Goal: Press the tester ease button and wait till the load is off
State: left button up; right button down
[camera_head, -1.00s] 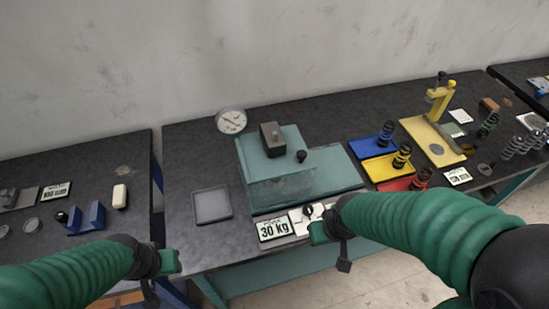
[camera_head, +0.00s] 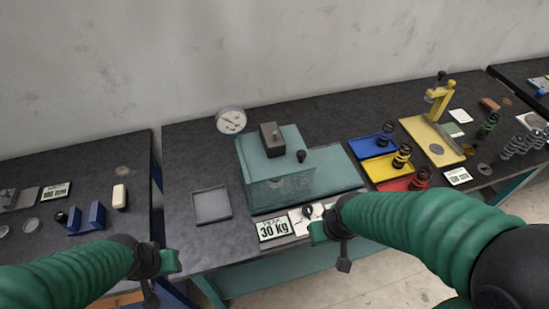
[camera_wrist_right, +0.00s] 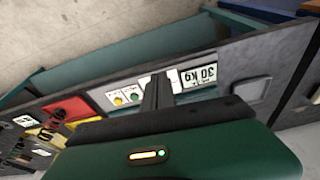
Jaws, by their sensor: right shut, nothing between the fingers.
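The tester is a teal press (camera_head: 280,190) with a dark block (camera_head: 272,138) on top and a round dial gauge (camera_head: 231,120) behind it. A white panel (camera_head: 297,222) with a dark part over it sits at its front, beside the "30 kg" display (camera_head: 273,228). The right wrist view shows a yellow button (camera_wrist_right: 118,101) and a green button (camera_wrist_right: 135,97) on white plates. My right gripper (camera_wrist_right: 158,92) is shut and empty, its dark fingers in front of the panel and hiding part of it. Contact cannot be told. My left gripper (camera_head: 170,262) is low at left; its fingers are not clear.
An empty grey tray (camera_head: 212,206) lies left of the press. Blue (camera_head: 366,149), yellow (camera_head: 376,171) and red (camera_head: 392,185) trays with springs stand to the right. A yellow hand press (camera_head: 440,100) is farther right. A gap separates the left table.

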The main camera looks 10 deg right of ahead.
jog(key=w+d+f+m+t+h+p, duration=0.1)
jog(key=w+d+m+t+p, duration=0.2)
jog(key=w+d+m, duration=0.4)
jog(key=w+d+f+m+t+h+p, duration=0.1)
jog(key=w+d+m+t+p, duration=0.2)
jog(key=m, duration=1.9)
jog(key=w+d, duration=0.5)
jog(key=d, duration=0.2)
jog(key=shift+w+d+f+m+p, duration=0.2)
jog(key=shift+d+f+m+p, duration=0.15)
jog(key=shift+d+f+m, duration=0.05)
jog(key=shift+a, duration=0.15)
